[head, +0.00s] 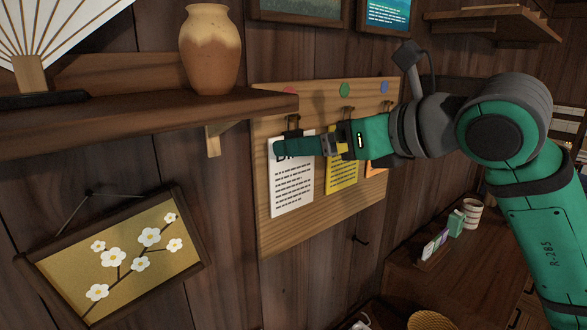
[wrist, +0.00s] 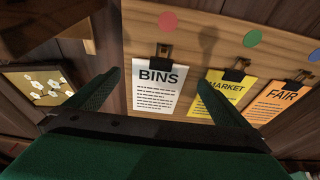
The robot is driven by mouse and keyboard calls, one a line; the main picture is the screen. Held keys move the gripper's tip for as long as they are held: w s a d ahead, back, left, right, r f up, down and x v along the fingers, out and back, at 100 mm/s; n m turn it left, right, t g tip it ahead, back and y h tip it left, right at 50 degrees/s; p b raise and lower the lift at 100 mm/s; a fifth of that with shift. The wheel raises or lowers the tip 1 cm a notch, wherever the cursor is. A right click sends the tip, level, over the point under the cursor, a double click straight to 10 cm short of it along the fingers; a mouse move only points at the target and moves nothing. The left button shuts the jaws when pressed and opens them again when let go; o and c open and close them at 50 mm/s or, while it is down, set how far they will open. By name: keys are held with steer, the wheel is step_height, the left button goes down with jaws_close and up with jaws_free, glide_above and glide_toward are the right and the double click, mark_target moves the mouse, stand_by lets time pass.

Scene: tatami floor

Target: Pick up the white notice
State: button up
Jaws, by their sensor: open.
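The white notice (head: 292,192) hangs from a black clip (head: 293,124) on a wooden board on the wall. In the wrist view the white notice (wrist: 158,92) reads "BINS" and hangs upright below its clip (wrist: 164,52). My gripper (head: 283,147) is open in front of the notice's upper part, and one finger hides part of its heading in the head view. In the wrist view its fingers show to the left and right of the notice, with nothing held between them. I cannot tell whether a finger touches the paper.
A yellow "MARKET" notice (wrist: 224,88) and an orange "FAIR" notice (wrist: 281,100) hang to the right. A shelf (head: 120,118) with a vase (head: 210,50) and fan juts out at left. A framed blossom picture (head: 125,258) hangs below it.

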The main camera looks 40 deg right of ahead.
glide_above(293, 165)
steer(key=s, duration=0.2)
steer(key=shift+s+f, duration=0.2)
steer(key=shift+f, duration=0.35)
steer(key=c, duration=1.2)
steer(key=shift+r, duration=0.1)
